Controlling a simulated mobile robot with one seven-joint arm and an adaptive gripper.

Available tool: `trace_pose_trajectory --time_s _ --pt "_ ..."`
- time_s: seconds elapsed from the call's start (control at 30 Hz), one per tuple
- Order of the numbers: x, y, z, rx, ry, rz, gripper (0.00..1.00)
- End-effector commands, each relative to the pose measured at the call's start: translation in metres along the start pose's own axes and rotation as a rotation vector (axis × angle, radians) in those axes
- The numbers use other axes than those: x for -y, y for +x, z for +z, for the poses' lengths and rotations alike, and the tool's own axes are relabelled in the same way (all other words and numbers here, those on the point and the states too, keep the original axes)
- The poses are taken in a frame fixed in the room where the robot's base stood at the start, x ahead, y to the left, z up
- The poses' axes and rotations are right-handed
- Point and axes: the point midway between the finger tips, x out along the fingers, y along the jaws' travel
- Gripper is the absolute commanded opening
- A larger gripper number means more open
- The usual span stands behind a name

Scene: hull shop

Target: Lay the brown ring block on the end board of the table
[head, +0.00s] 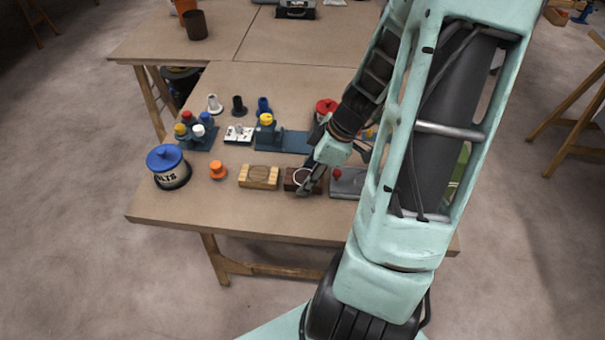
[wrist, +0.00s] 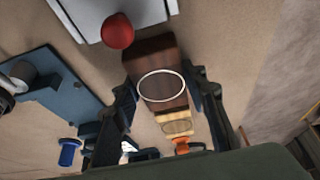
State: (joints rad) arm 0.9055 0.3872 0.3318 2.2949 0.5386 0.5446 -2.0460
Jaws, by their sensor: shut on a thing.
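The brown ring block (wrist: 150,58) is dark wood with a white ring on its top face. In the wrist view it lies between the two fingers of my gripper (wrist: 163,90), which is shut on it. In the head view the brown block (head: 290,174) is at the front of the table (head: 200,213), partly behind my gripper (head: 306,187). I cannot tell whether it touches the tabletop. Blue boards stand further back, one in the middle (head: 294,143) and one at left (head: 190,147). I cannot tell which is the end board; my arm hides the table's right side.
A light wooden block (head: 259,177) is left of the brown block, and a grey plate with a red knob (head: 346,184) is right of it. An orange knob (head: 217,169) and a blue-lidded pot (head: 167,167) stand further left. The front table strip is clear.

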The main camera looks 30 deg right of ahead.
Motion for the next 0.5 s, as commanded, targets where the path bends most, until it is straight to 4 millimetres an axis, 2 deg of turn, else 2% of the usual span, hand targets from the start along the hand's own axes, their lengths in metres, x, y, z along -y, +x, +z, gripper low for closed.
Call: trace_pose_trajectory --time_s 0.3,0.33,0.5 --pt "-0.0002 0.0038 0.0014 0.0 0.0 0.0 0.14" --pt "-0.0002 0.0035 0.0012 0.0 0.0 0.0 0.41" --pt "-0.0001 0.0024 0.0007 0.0 0.001 0.0 0.57"
